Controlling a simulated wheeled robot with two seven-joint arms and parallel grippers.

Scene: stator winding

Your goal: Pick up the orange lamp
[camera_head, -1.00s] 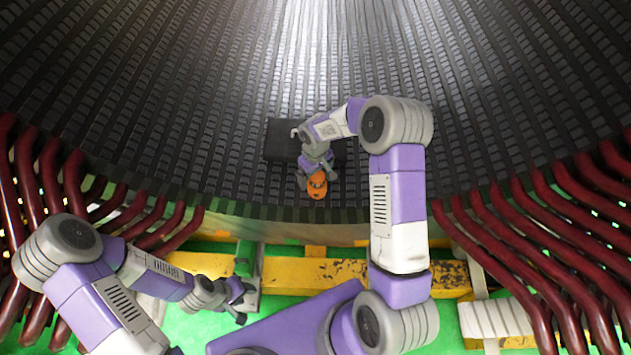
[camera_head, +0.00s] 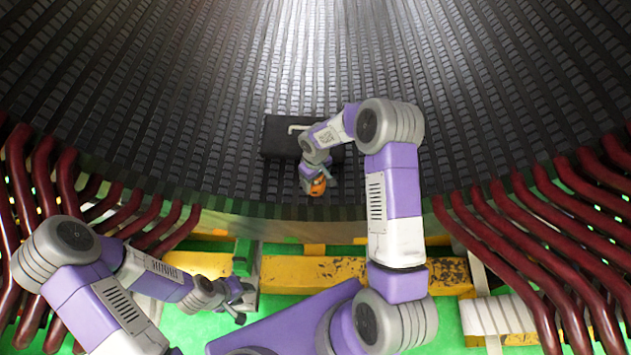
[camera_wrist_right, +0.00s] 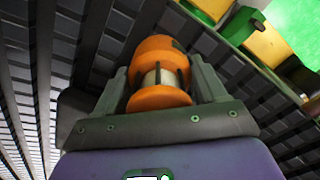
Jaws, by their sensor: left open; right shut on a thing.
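The orange lamp (camera_head: 316,188) is held at the end of my right arm, over the slotted stator wall near its lower rim. In the right wrist view the lamp (camera_wrist_right: 158,72) shows an orange top, a pale middle and an orange base. My right gripper (camera_wrist_right: 160,80) is shut on it, with one finger on each side. In the head view the right gripper (camera_head: 313,180) partly covers the lamp. My left gripper (camera_head: 240,303) is open and empty at the lower left, above the green floor, well away from the lamp.
A dark block (camera_head: 282,137) lies on the stator wall behind my right wrist. A yellow beam (camera_head: 310,272) runs below the rim. Dark red bent bars (camera_head: 70,190) stand at the left, with more red bars (camera_head: 530,240) at the right.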

